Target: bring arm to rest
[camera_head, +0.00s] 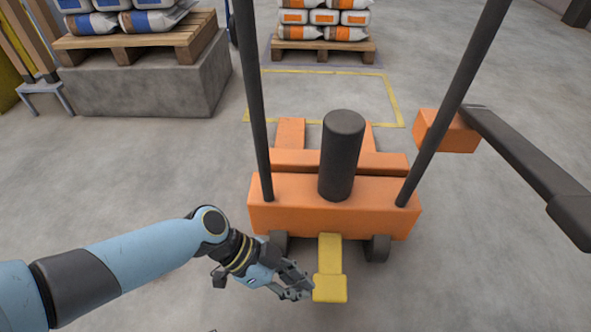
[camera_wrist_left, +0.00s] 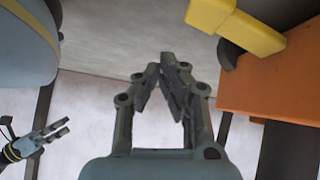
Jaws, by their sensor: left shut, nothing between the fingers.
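My left gripper (camera_head: 301,291) is low in front of the orange truck, beside its yellow pedal (camera_head: 330,288). In the left wrist view its fingers (camera_wrist_left: 166,68) come together at the tips, with nothing between them. The blue left arm (camera_head: 140,255) reaches in from the lower left in the head view. In the left wrist view the yellow pedal (camera_wrist_left: 240,25) is at the top right, apart from the fingers. My right gripper (camera_wrist_left: 62,128) shows small at the left of the wrist view, its fingers apart and empty. It is outside the head view.
The orange truck (camera_head: 290,215) with dark posts and a black cylinder (camera_head: 342,155) stands close ahead. A dark bar (camera_head: 530,170) extends at right. A concrete block (camera_head: 145,85) bears a pallet of bags (camera_head: 150,20). Another loaded pallet (camera_head: 320,48) stands behind.

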